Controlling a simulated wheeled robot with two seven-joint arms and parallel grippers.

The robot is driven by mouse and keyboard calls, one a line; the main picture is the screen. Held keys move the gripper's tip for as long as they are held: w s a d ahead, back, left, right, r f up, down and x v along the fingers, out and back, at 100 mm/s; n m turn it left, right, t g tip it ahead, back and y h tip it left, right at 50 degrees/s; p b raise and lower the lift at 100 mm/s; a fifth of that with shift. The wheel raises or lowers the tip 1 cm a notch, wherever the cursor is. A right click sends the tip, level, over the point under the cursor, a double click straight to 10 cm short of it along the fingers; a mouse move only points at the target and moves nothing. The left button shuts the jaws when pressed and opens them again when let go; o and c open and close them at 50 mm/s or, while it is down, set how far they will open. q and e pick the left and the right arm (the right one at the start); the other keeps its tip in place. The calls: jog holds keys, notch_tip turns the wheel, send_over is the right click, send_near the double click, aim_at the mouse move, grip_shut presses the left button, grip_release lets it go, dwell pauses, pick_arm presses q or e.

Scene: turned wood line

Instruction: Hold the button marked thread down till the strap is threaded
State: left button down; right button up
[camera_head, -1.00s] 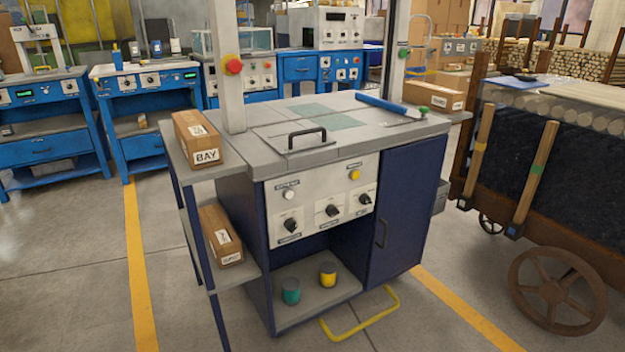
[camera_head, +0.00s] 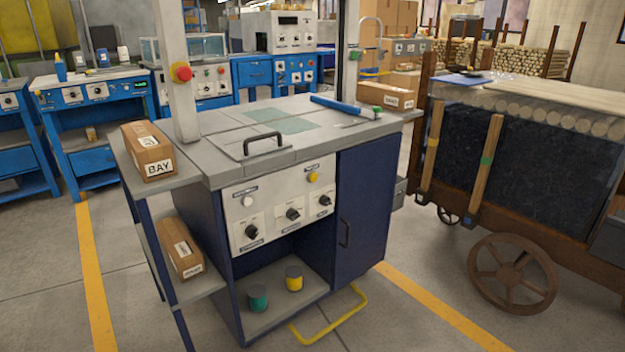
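The strapping machine (camera_head: 210,190) stands in the middle, a dark blue cabinet with a grey top. Its pale front panel (camera_head: 267,232) carries a white button (camera_head: 247,201) at the upper left and a yellow button (camera_head: 313,177) at the upper right. Small labels sit above both buttons, too small to read, so I cannot tell which is marked thread. Black knobs (camera_head: 251,231) sit below. No strap is clearly visible in the machine. Neither of my grippers shows in this view.
A red emergency button (camera_head: 181,72) is on the left post. Boxes lie on the left side shelves (camera_head: 189,284). A yellow floor bar (camera_head: 331,318) sticks out at the machine's base. A loaded wooden cart (camera_head: 416,186) stands close on the right. Grey floor is open in front.

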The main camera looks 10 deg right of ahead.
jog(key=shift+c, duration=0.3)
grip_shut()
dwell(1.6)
